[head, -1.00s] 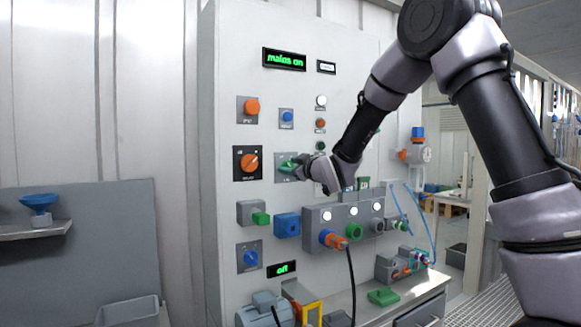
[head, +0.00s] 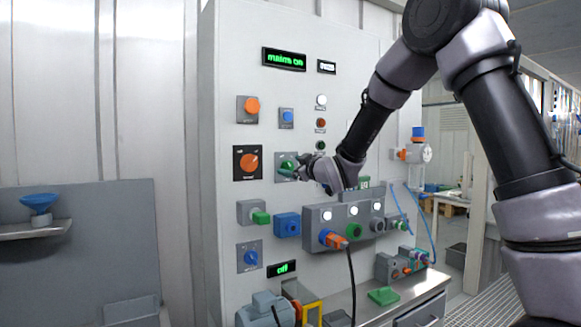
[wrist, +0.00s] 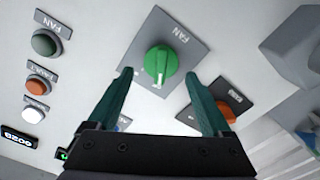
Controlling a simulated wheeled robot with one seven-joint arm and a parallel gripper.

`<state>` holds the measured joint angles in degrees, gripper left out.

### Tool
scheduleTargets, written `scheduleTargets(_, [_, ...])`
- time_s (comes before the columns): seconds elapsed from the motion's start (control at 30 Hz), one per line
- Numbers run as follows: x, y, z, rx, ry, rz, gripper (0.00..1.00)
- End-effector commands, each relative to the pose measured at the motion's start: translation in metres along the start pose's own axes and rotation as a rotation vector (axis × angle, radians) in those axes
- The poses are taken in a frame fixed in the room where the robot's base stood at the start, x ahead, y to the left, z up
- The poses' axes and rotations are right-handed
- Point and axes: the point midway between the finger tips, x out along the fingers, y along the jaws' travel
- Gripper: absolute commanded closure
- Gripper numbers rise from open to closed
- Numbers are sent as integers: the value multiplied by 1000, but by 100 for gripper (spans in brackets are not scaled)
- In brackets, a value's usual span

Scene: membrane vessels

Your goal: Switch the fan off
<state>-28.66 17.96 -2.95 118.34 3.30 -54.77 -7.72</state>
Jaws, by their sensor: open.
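The fan switch is a green rotary knob (wrist: 160,63) on a grey plate labelled FAN in the wrist view. In the head view the green knob (head: 288,167) sits on the panel, partly covered by my gripper. My gripper (wrist: 158,78) is open, with one dark green finger on each side of the knob and the knob between the tips. I see gaps between the fingers and the knob; contact cannot be told. A dark green round lamp (wrist: 45,43) under a second FAN label is at the upper left of the wrist view.
An orange knob (head: 249,162) is just left of the fan knob. A blue button (head: 287,117) is above it. A grey box with lit white lamps (head: 340,228) juts out below. A display reads "mains on" (head: 284,59); a lower one reads "off" (head: 282,268).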

Motion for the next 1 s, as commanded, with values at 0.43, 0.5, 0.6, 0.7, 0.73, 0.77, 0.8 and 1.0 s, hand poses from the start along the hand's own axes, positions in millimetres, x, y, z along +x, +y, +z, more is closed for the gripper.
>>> scheduleTargets(0.43, [-83,0,0,0,0,1,16])
scheduleTargets(0.5, [-90,0,0,0,-1,0,16])
scheduleTargets(0.6, [-96,0,0,0,-1,0,16])
scheduleTargets(0.7, [-97,0,0,0,0,0,16])
scheduleTargets(0.73, [-97,0,0,0,0,0,16])
scheduleTargets(0.77, [-97,0,0,0,0,0,16])
scheduleTargets(0.8, [-97,0,0,0,0,0,16])
scheduleTargets(1.0, [-100,6,1,14,-18,9,16])
